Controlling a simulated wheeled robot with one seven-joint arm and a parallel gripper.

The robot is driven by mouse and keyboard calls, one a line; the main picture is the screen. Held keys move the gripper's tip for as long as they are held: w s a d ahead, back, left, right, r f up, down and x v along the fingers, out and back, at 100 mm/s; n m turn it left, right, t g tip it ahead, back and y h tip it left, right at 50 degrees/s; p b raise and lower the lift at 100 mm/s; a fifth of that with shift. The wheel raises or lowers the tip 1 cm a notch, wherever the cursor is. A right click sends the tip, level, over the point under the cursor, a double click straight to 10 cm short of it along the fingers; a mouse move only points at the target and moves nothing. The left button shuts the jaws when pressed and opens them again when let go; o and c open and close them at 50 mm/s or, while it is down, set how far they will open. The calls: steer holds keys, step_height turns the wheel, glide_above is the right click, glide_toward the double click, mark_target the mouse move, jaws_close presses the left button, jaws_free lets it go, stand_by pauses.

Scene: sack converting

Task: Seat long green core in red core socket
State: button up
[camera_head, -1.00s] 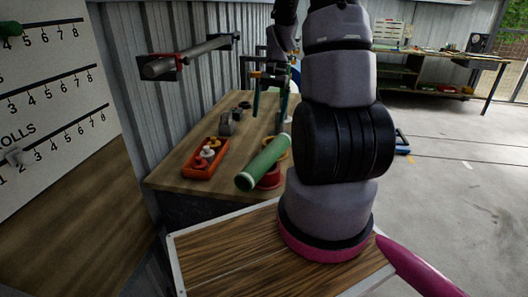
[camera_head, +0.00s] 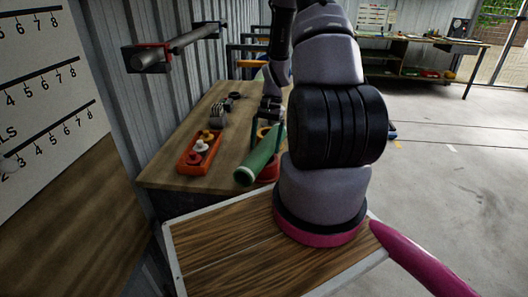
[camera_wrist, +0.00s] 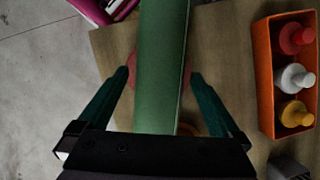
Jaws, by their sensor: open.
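The long green core (camera_head: 259,159) leans at a tilt over the bench in the head view, its near end toward me. In the wrist view the green core (camera_wrist: 160,75) runs between the two fingers of my gripper (camera_wrist: 160,95), with gaps on both sides. My gripper is open around it; in the head view my gripper (camera_head: 268,112) is at the core's far end, partly hidden by my arm. The red core socket (camera_head: 268,172) is under the core and partly covered. Its red round edge also shows in the wrist view (camera_wrist: 132,62). I cannot tell whether the core is seated.
An orange tray (camera_head: 184,166) with red, white and yellow knobbed pieces stands left of the core. A grey metal part (camera_head: 218,115) lies behind it. A wall-mounted bar (camera_head: 180,45) juts above the bench (camera_head: 160,176). Bare bench lies around the tray.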

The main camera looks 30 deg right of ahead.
steer(key=shift+x, duration=1.35)
jaws_close()
steer(key=shift+r, duration=0.1)
